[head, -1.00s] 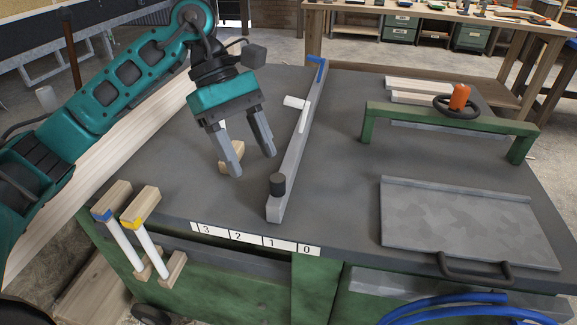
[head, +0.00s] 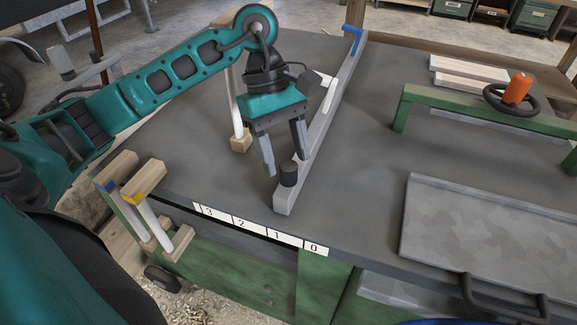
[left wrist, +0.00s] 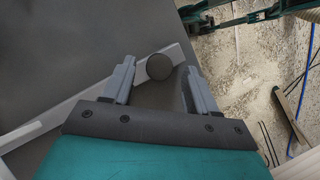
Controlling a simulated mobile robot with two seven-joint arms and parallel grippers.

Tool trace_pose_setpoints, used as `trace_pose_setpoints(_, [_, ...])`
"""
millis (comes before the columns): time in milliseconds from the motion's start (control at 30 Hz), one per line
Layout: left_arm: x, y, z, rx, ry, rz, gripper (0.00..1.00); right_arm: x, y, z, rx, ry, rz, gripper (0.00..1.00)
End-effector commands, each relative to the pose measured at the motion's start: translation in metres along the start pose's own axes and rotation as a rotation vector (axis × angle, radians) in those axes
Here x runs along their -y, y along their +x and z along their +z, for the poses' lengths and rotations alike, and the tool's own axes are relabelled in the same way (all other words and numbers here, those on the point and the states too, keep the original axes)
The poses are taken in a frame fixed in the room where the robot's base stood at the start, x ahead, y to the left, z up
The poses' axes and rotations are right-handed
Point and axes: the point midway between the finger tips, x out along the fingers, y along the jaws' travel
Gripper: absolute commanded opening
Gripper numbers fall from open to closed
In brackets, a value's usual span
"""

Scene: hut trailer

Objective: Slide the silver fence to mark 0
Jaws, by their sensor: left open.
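The silver fence (head: 318,130) is a long bar lying across the dark table. A round dark knob (head: 289,174) stands on its near end, and a blue piece (head: 353,35) is at its far end. The near end is beside mark 1 on the white scale (head: 260,231); mark 0 (head: 314,247) is farther right. My left gripper (head: 286,164) is open at the knob. In the left wrist view the knob (left wrist: 159,67) shows between the open fingers (left wrist: 160,85), with gaps on both sides. I cannot tell the fingers' exact height. My right gripper is not in view.
A grey plate (head: 480,230) with a dark handle lies at the right front. A green frame (head: 470,110) with an orange-knobbed wheel stands behind it. Wooden clamps (head: 145,180) are at the left front edge. The table right of the fence is clear up to the plate.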

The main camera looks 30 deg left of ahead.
Motion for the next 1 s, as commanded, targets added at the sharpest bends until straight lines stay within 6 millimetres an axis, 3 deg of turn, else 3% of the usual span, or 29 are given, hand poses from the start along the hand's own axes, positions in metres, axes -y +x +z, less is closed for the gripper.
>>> trace_pose_setpoints(200, [0.0, 0.026, 0.0, 0.001, 0.001, -0.001, 0.58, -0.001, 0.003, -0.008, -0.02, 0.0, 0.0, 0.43])
trace_pose_setpoints(567, [0.0, 0.03, 0.0, 0.0, 0.001, 0.001, 0.58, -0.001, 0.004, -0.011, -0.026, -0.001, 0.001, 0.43])
trace_pose_setpoints(1000, [0.0, 0.03, 0.0, 0.0, 0.0, 0.001, 0.17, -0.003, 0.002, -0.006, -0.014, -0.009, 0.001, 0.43])
